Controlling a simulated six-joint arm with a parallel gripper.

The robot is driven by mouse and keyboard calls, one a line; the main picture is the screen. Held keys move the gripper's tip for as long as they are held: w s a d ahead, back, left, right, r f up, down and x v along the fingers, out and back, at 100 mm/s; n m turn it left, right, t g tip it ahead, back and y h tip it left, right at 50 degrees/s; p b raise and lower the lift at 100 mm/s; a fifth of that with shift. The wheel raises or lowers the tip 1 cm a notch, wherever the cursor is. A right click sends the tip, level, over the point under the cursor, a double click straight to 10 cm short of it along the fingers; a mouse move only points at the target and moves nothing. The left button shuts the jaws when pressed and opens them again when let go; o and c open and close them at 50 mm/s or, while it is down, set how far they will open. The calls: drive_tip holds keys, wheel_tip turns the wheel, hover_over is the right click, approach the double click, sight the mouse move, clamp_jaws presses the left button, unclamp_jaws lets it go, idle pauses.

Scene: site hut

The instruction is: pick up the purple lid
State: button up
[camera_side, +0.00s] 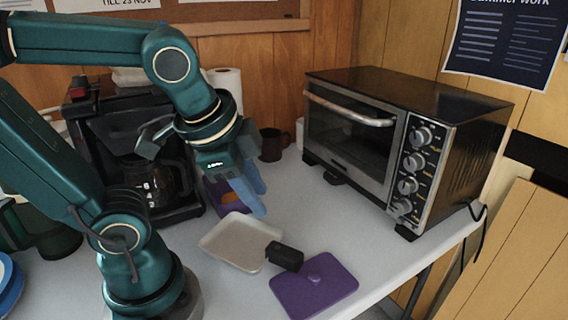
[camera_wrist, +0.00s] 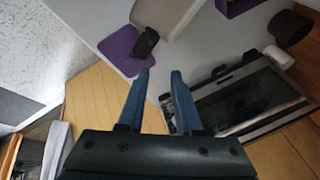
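The purple lid (camera_side: 315,284) lies flat on the pale table near its front edge, with a small raised knob on top. It also shows in the wrist view (camera_wrist: 121,54), at upper left beyond the fingertips. A small black block (camera_side: 284,256) sits at the lid's back left corner; I cannot tell whether it touches the lid. My gripper (camera_side: 254,197) is up in the air, behind and left of the lid, with its blue fingers apart. In the wrist view my gripper (camera_wrist: 162,75) is open with nothing between the fingers.
A shallow cream tray (camera_side: 222,245) lies left of the black block. A purple container (camera_side: 222,199) stands behind my gripper. A toaster oven (camera_side: 400,140) fills the right side, a coffee maker (camera_side: 120,125) stands at left, and a dark mug (camera_side: 272,145) at the back.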

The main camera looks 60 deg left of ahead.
drive_tip(key=w+d+f+m+g+y, duration=0.1)
drive_tip(key=w+m, duration=0.3)
drive_tip(key=m, duration=0.2)
drive_tip(key=m+g+y, duration=0.1)
drive_tip(key=m+y, duration=0.2)
drive_tip(key=m, duration=0.5)
hover_over(315, 275)
drive_tip(key=f, duration=0.6)
drive_tip(key=shift+d+f, duration=0.4)
drive_tip(key=d+f+m, duration=0.1)
drive_tip(key=s+d+f+m, duration=0.1)
drive_tip(key=f, duration=0.1)
drive_tip(key=shift+s+f+g, duration=0.1)
drive_tip(key=shift+g, duration=0.2)
drive_tip(key=shift+f, duration=0.25)
drive_tip(key=shift+x, duration=2.3)
drive_tip(key=shift+r, duration=0.1)
clamp_jaws()
